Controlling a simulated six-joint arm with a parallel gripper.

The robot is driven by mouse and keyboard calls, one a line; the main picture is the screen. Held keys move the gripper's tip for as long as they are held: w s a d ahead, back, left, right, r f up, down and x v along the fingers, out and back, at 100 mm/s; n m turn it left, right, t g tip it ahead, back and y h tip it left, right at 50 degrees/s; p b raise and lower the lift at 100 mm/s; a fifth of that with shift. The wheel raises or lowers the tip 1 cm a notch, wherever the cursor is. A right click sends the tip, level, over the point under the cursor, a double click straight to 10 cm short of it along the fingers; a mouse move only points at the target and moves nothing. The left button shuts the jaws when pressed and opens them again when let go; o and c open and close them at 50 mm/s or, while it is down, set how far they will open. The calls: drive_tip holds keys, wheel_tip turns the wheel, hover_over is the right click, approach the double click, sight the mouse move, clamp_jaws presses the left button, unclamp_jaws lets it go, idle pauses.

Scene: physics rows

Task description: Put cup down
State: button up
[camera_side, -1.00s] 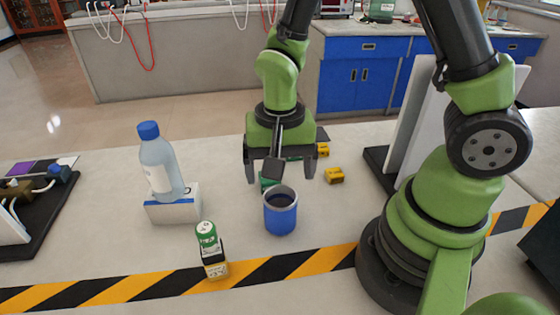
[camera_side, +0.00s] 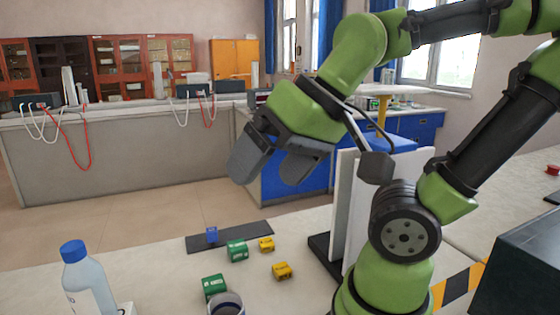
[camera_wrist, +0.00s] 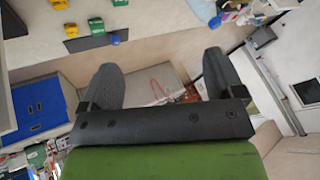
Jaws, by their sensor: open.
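The cup (camera_side: 228,306) is at the bottom edge of the side view. Only its light rim and dark inside show; the rest is cut off by the frame. My gripper (camera_side: 268,172) is well above the table and apart from the cup. Its two dark fingers are spread with nothing between them. The wrist view also shows the gripper (camera_wrist: 160,62) open and empty. I cannot make out the cup in the wrist view.
Green blocks (camera_side: 237,250) and yellow blocks (camera_side: 282,271) lie behind the cup. A small blue block (camera_side: 211,235) is on a dark strip (camera_side: 258,229). A bottle (camera_side: 88,285) stands at left. A white panel (camera_side: 345,200) stands upright near my arm.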

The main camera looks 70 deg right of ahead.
drive_tip(key=shift+o, duration=0.4)
drive_tip(key=shift+s+r+n+t, duration=0.3)
drive_tip(key=shift+s, duration=0.2)
drive_tip(key=g+h, duration=0.2)
drive_tip(key=g, duration=0.5)
hover_over(224, 299)
drive_tip(key=s+a, duration=0.2)
wheel_tip(224, 299, down, 19)
drive_tip(key=f, duration=0.5)
drive_tip(key=shift+w+f, duration=0.15)
drive_tip(key=shift+w, duration=0.05)
drive_tip(key=shift+s+a+f, duration=0.1)
drive_tip(key=shift+s+f, duration=0.05)
drive_tip(key=shift+f, duration=1.2)
drive_tip(key=shift+s+f, duration=0.1)
drive_tip(key=shift+f, duration=1.2)
